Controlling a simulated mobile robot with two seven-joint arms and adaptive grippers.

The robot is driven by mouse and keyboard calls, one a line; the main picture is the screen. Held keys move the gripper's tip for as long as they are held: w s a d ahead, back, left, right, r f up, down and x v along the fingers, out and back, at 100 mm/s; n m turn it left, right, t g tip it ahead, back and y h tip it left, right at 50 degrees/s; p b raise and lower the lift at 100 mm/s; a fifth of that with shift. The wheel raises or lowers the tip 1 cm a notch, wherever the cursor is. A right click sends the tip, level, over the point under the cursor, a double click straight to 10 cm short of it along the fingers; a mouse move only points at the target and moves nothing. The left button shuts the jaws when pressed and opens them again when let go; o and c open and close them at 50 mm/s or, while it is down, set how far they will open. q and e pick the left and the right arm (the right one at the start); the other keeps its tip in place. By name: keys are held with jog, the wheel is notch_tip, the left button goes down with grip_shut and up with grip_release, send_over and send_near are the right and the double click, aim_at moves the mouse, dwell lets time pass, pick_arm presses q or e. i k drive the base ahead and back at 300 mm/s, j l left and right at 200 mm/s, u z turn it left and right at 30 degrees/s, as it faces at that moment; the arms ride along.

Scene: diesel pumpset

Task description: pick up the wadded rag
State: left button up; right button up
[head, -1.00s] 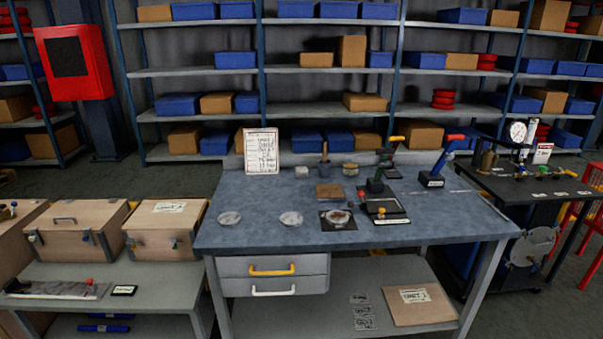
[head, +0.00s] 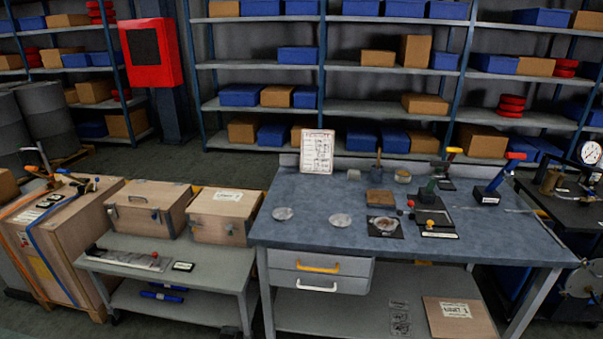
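I cannot pick out the wadded rag with certainty. A small whitish lump (head: 353,174) lies at the back of the blue-grey workbench (head: 300,225), right of a propped white sheet; it is too small to tell whether it is cloth. A pale round dish with brownish contents (head: 382,225) sits on a dark square mat near the bench's front middle. Neither of my grippers shows in the head view.
Two clear round dishes (head: 341,220) lie on the bench's left half. A brown block (head: 380,198) and lever-handled tools (head: 433,205) stand to the right. Wooden boxes (head: 224,215) stand on a lower grey table (head: 215,262) at left. The bench's front left is mostly bare.

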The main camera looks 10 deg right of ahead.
aim_at(353, 175)
jog(key=i+l+u, duration=0.1)
jog(key=l+u, duration=0.25)
jog(key=l, duration=0.15)
jog(key=i+l+u, duration=0.1)
jog(key=l+u, duration=0.3)
jog(key=l, duration=0.1)
